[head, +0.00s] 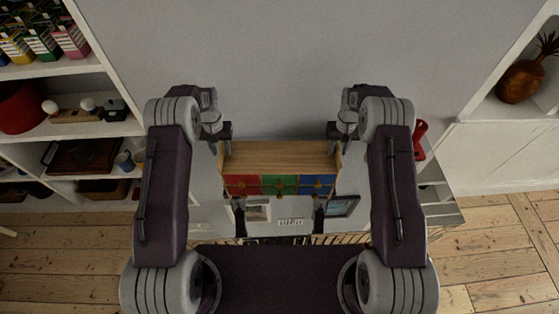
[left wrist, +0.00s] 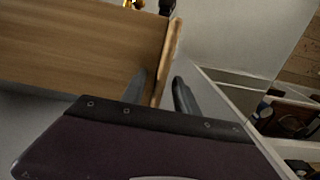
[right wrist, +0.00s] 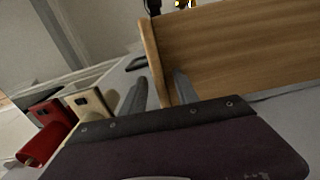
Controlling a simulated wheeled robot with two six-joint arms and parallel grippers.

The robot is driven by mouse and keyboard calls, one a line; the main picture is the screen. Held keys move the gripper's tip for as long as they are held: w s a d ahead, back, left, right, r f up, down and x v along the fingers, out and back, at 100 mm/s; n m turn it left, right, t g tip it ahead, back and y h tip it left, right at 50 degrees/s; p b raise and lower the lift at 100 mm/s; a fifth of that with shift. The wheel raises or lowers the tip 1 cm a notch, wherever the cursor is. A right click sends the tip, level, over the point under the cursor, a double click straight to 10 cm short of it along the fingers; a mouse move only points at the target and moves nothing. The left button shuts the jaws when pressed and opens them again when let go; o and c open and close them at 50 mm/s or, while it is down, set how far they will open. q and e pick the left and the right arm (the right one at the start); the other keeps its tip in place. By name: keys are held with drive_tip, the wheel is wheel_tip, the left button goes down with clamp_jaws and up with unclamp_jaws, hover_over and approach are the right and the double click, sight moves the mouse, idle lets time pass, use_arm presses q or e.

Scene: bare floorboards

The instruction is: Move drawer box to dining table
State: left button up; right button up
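The drawer box (head: 278,157) is wooden with a flat top and red, green and blue drawer fronts. It stands in the middle of the head view, near the wall. My left gripper (head: 224,135) is at its left side. In the left wrist view, the open fingers (left wrist: 161,92) straddle the box's raised side edge (left wrist: 170,48), with gaps showing. My right gripper (head: 333,135) is at its right side. In the right wrist view, its open fingers (right wrist: 159,93) straddle the other raised edge (right wrist: 152,55), also with gaps. I cannot identify a dining table.
A white shelf (head: 95,130) with boxes and cups stands at the left. A white cabinet (head: 505,150) with a pineapple-shaped ornament (head: 522,78) is at the right. A red object (right wrist: 42,146) is close to my right gripper. Bare floorboards (head: 505,250) show at the right.

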use_arm(q)
clamp_jaws()
use_arm(e)
clamp_jaws()
use_arm(q)
drive_tip(key=shift+r, duration=0.1)
idle(1.2)
